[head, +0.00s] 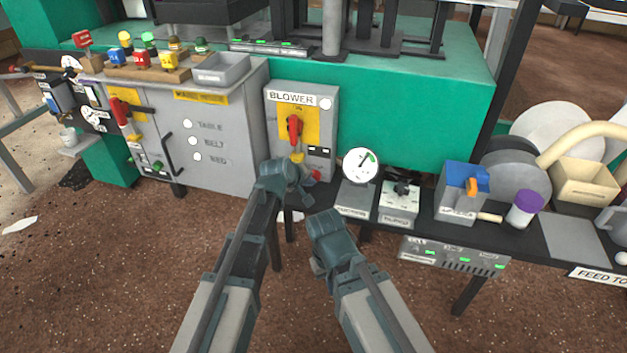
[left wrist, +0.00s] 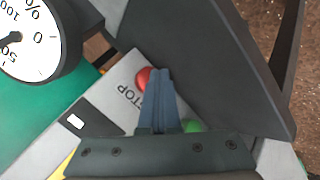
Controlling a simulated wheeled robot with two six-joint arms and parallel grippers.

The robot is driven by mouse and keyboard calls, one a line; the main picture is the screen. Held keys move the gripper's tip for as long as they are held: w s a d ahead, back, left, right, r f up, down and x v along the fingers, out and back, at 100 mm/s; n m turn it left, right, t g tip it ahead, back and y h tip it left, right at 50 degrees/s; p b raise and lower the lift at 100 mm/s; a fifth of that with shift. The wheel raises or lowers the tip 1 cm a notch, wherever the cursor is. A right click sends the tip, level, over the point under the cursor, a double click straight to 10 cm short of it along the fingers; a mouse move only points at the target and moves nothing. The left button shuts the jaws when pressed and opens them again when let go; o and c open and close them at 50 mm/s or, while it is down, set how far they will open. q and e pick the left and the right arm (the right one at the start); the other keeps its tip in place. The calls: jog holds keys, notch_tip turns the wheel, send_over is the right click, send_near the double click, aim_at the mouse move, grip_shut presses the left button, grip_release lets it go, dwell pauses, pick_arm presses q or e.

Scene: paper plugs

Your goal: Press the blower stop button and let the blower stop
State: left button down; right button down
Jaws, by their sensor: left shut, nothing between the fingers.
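The grey blower box (head: 333,130) stands at the centre of the head view, with a BLOWER label, a yellow plate and a red lever (head: 294,130). The red stop button (head: 315,175) is low on the box, by my left gripper (head: 303,190). In the left wrist view my left gripper (left wrist: 160,72) is shut and empty. Its fingertips overlap the edge of the red button (left wrist: 143,77), beside the word STOP; I cannot tell whether they touch or press it. A green button (left wrist: 192,126) is partly hidden by the fingers. My right gripper (head: 318,264) hangs lower; its fingers are hidden.
A round dial gauge (head: 360,166) and a small knob box (head: 400,200) stand just right of the blower box on a dark bench. A grey cabinet (head: 225,150) is to the left. The brown floor in front is mostly clear.

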aim_at(302, 206)
pick_arm(q)
jog(key=shift+s+a, duration=0.3)
jog(key=shift+s, duration=0.6)
jog(key=shift+s+a, duration=0.25)
jog(key=shift+s, duration=0.55)
jog(key=shift+s+a, duration=0.3)
jog(key=shift+s, duration=0.5)
jog(key=shift+s+a, duration=0.25)
jog(key=shift+s, duration=0.55)
